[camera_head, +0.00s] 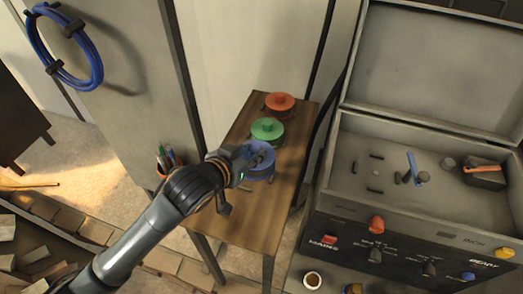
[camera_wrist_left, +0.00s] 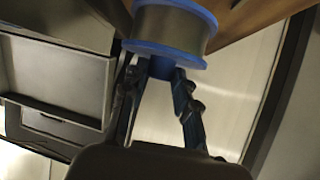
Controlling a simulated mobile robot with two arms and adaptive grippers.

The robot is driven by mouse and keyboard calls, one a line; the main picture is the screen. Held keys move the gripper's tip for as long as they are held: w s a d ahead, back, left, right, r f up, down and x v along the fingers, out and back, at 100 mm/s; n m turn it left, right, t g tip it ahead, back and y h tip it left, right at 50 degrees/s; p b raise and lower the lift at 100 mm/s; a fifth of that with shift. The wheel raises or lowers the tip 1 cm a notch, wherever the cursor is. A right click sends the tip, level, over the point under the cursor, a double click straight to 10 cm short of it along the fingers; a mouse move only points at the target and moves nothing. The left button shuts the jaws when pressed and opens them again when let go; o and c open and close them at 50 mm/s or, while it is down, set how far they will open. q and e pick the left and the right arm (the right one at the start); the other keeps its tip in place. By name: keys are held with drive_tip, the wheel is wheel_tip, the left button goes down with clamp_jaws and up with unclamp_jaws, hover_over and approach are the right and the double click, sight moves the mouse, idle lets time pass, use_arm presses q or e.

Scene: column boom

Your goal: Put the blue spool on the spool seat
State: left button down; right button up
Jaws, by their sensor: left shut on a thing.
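The blue spool (camera_head: 262,173) is at the near end of a row of spools on the narrow wooden table. My left gripper (camera_head: 254,160) reaches in from the left over it and partly hides it. In the left wrist view the spool (camera_wrist_left: 172,28) has blue flanges and a grey winding. My left fingers (camera_wrist_left: 158,76) are shut on the blue knob at its end. I cannot tell whether the spool touches the table. I cannot pick out the spool seat for sure. My right gripper is not in view.
A green spool (camera_head: 267,129) and a red spool (camera_head: 280,104) stand behind on the table (camera_head: 247,222). A pen cup (camera_head: 169,163) is left of it. An open grey case (camera_head: 403,207) with knobs and small posts is on the right. Blue cable (camera_head: 92,45) hangs at upper left.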

use_arm(q)
drive_tip(key=shift+w+a+f, duration=0.35)
drive_tip(key=shift+w+f, duration=0.25)
drive_tip(key=shift+w, duration=0.05)
drive_tip(key=shift+w+a+f+p, duration=0.15)
drive_tip(key=shift+f+p, duration=0.3)
drive_tip(key=shift+f, duration=1.4)
drive_tip(key=c, duration=1.4)
unclamp_jaws()
drive_tip(key=shift+f, duration=0.3)
drive_tip(key=o, duration=0.3)
drive_tip(key=shift+o, duration=0.4)
drive_tip(key=shift+r, duration=0.1)
drive_tip(key=b+v, duration=0.1)
drive_tip(key=v, duration=1.1)
